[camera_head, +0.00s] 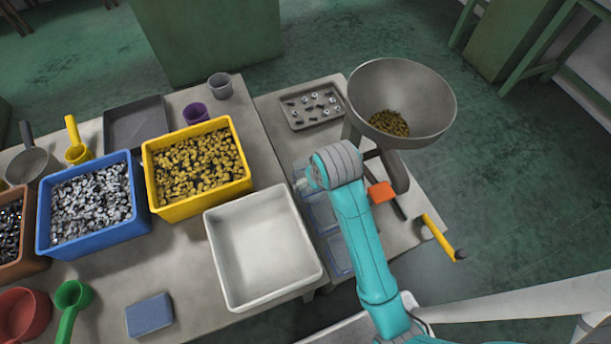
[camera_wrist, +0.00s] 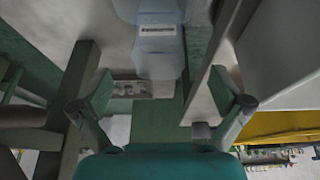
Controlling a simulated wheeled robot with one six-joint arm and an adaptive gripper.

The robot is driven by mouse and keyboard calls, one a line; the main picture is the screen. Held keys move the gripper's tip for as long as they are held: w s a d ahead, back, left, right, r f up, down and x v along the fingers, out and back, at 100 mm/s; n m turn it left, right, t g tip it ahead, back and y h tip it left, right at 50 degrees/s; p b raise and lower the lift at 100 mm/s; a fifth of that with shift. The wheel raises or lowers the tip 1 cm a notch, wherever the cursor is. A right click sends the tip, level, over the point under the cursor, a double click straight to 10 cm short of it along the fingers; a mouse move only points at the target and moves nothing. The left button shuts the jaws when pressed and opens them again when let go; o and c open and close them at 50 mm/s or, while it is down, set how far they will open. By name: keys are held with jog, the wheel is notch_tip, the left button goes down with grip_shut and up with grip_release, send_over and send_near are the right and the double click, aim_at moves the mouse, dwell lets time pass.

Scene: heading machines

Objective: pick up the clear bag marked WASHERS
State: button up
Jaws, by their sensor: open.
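Clear bluish bags lie in a row on the right-hand table, beside my arm, in the head view; one is this clear bag (camera_head: 322,213) and another is this clear bag (camera_head: 339,256). Their markings are too small to read, so I cannot tell which is marked WASHERS. In the wrist view a clear bag (camera_wrist: 158,62) with a white label strip lies beyond my fingertips; its print is not legible. My gripper (camera_wrist: 161,92) is open, with nothing between its fingers. In the head view my arm hides the gripper and part of the bag row.
A large funnel-shaped hopper (camera_head: 430,85) stands beside the bags. A grey parts tray (camera_head: 291,122) lies behind them. An empty white bin (camera_head: 262,245) and a yellow bin (camera_head: 198,201) of brass parts stand to the left. An orange block (camera_head: 381,192) and yellow-handled tool (camera_head: 438,235) lie right.

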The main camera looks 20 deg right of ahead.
jog(key=shift+x, duration=4.8)
jog(key=shift+w+d, duration=0.1)
jog(key=c, duration=1)
